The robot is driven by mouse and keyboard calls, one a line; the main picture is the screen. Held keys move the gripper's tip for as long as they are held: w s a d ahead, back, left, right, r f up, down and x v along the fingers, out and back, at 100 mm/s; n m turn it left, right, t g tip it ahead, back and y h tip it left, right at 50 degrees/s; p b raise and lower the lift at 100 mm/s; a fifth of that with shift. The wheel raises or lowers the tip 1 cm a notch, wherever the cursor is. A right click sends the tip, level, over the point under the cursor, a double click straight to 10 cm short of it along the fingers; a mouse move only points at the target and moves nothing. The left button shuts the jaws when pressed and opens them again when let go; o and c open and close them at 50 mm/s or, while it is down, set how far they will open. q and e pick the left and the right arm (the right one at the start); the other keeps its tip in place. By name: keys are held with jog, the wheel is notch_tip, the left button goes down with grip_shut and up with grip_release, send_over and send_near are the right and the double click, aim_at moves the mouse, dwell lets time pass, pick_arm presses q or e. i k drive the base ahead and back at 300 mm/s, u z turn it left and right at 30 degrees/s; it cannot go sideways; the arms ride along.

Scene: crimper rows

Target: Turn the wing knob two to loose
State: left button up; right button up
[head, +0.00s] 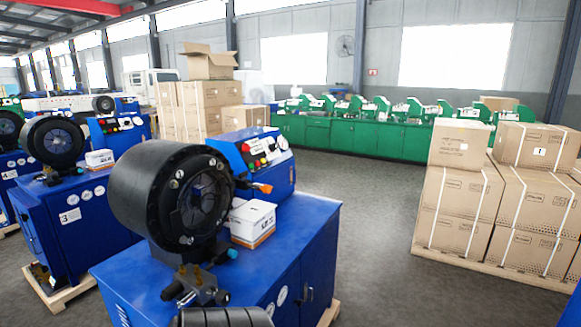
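Neither of my grippers can be made out in the head view. The nearest crimper has a large black round head (170,200) on a blue cabinet (318,225). Its blue control box (262,172) stands behind and right of the head, with several small red, green and yellow controls on its sloped face. The wing knobs are too small for me to tell apart or to read their positions. An orange-tipped part (262,188) sticks out at the box's lower front. Dark fittings (190,287) with brass and teal parts sit below the head.
A small white-and-orange box (252,222) stands on the cabinet beside the head. A black ribbed round part (222,318) shows at the bottom edge. Another crimper (58,143) stands at left. Strapped cartons (460,195) stand on a pallet at right. The floor (375,215) between is clear.

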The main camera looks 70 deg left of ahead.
aim_at(242, 176)
jog(key=u, duration=0.25)
jog(key=i, duration=1.1)
jog(key=u, duration=1.5)
jog(key=i, duration=0.8)
jog(key=u, duration=0.9)
